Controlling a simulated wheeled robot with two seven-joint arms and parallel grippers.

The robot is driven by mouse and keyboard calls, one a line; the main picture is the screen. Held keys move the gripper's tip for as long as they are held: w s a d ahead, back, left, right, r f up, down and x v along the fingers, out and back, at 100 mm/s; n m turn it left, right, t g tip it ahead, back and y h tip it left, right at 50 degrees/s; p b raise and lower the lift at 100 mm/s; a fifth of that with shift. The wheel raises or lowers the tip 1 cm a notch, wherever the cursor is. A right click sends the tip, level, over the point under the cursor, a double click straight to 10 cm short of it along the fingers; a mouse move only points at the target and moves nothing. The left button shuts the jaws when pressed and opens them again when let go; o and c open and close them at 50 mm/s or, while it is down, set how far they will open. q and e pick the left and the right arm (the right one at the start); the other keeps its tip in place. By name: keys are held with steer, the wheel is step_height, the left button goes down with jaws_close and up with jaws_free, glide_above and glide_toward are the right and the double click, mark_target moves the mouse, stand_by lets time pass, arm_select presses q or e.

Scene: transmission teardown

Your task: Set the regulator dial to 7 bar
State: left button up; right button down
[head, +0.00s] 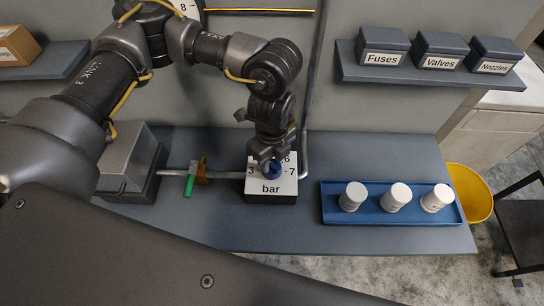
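The dial's pointer and the other numbers are hidden or too small to read. My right gripper is not in the view.
A pipe with a green-handled valve (190,181) runs left from the regulator to a grey box (128,165). A blue tray (334,212) with three white containers (397,197) stands to the right. A shelf (352,72) holds bins labelled Fuses, Valves and Nozzles. A yellow bucket (470,190) stands beyond the bench.

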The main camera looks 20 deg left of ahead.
arm_select(q)
steer(key=shift+f, duration=0.2)
steer(key=shift+c, duration=0.3)
jaws_close()
